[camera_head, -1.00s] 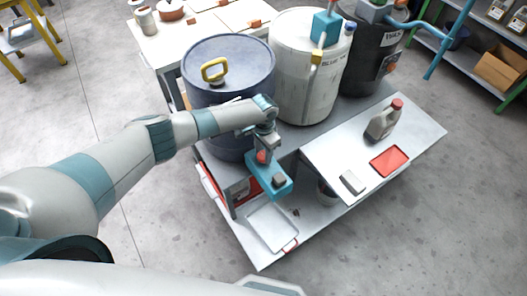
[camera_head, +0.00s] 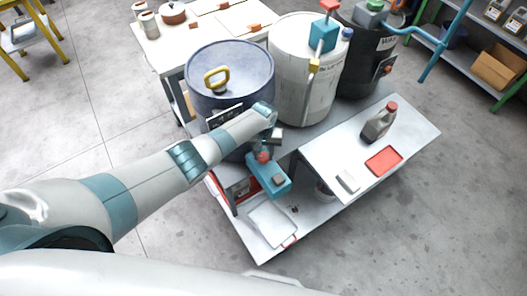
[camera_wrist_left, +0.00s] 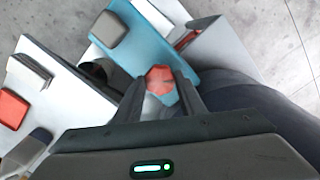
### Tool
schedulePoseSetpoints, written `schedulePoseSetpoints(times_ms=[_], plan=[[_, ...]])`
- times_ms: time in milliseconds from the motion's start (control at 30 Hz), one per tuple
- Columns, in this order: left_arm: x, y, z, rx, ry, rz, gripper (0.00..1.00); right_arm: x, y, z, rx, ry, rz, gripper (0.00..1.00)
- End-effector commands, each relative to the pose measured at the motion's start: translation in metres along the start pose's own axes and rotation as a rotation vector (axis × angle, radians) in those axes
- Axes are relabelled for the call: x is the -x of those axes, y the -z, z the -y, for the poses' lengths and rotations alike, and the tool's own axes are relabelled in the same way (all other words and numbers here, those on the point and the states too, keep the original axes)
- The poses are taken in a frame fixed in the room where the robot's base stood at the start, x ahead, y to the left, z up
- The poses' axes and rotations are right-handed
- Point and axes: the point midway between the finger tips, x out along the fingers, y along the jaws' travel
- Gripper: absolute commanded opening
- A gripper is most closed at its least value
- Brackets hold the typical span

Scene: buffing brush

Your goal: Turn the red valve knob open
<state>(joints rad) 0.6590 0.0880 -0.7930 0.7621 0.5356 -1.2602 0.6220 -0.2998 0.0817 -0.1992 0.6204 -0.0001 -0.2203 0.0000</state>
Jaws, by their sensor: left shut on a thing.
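The red valve knob (camera_head: 263,157) sits on a teal valve block (camera_head: 270,176) at the front of the blue drum (camera_head: 229,72). My left gripper (camera_head: 268,148) is at the knob from above. In the left wrist view the red knob (camera_wrist_left: 160,80) lies between the two dark fingers (camera_wrist_left: 167,92), which are shut on it. The teal block (camera_wrist_left: 150,50) with its grey square piece shows beyond it. The gripper hides part of the knob in the head view. My right gripper is not in view.
A white drum (camera_head: 299,90) and a dark drum (camera_head: 366,75) stand to the right of the blue one. The white side shelf (camera_head: 410,133) holds a grey jug (camera_head: 379,122) and a red tray (camera_head: 384,160). A white tray (camera_head: 268,226) lies below the valve.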

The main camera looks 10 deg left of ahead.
Motion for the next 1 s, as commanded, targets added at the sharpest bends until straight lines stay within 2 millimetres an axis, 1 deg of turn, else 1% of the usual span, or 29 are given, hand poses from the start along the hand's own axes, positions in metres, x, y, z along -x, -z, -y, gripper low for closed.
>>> schedulePoseSetpoints(times_ms=[33, 100, 500, 700, 1000], plan=[[0.003, 0.000, -0.001, 0.047, -0.002, 0.001, 0.14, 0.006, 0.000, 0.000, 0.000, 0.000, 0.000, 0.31], [0.003, 0.000, -0.001, 0.113, -0.002, 0.001, 0.14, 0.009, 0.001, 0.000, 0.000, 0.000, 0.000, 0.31], [0.003, 0.002, -0.001, 0.465, -0.003, -0.002, 0.14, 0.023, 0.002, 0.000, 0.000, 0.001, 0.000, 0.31], [0.002, 0.002, 0.000, 0.580, -0.002, -0.003, 0.14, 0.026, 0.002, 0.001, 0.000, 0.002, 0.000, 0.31], [0.002, 0.003, 0.000, 0.646, -0.002, -0.005, 0.14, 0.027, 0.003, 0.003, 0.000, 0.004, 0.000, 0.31]])
